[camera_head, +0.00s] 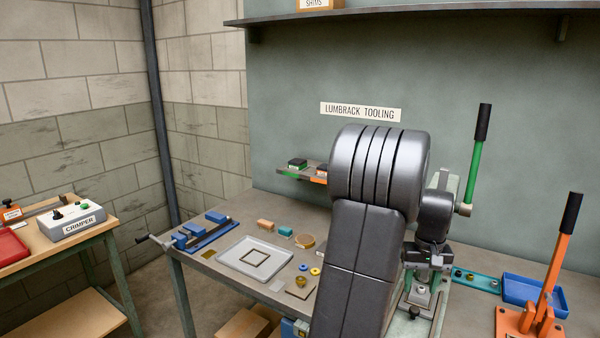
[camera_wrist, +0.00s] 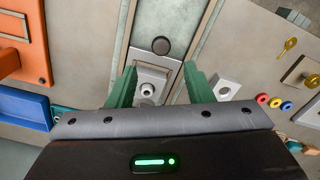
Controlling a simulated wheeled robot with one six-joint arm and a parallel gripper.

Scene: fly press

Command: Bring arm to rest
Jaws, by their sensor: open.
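My gripper (camera_wrist: 159,70) shows in the wrist view with its two green fingers apart. A small silver block with a round white-topped piece (camera_wrist: 148,90) shows in the gap between the fingers, on the fly press bed (camera_wrist: 170,22). Nothing appears to be gripped; whether the fingers touch the block cannot be told. In the head view my arm is folded up in front of the fly press and hides much of it. The press's green lever with a black grip (camera_head: 476,155) stands upright at the right of my arm.
A blue tray (camera_head: 520,288) and an orange lever press (camera_head: 545,290) stand to the right. A pale tray (camera_head: 232,251), a blue vise (camera_head: 205,236) and small loose parts lie left on the bench.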

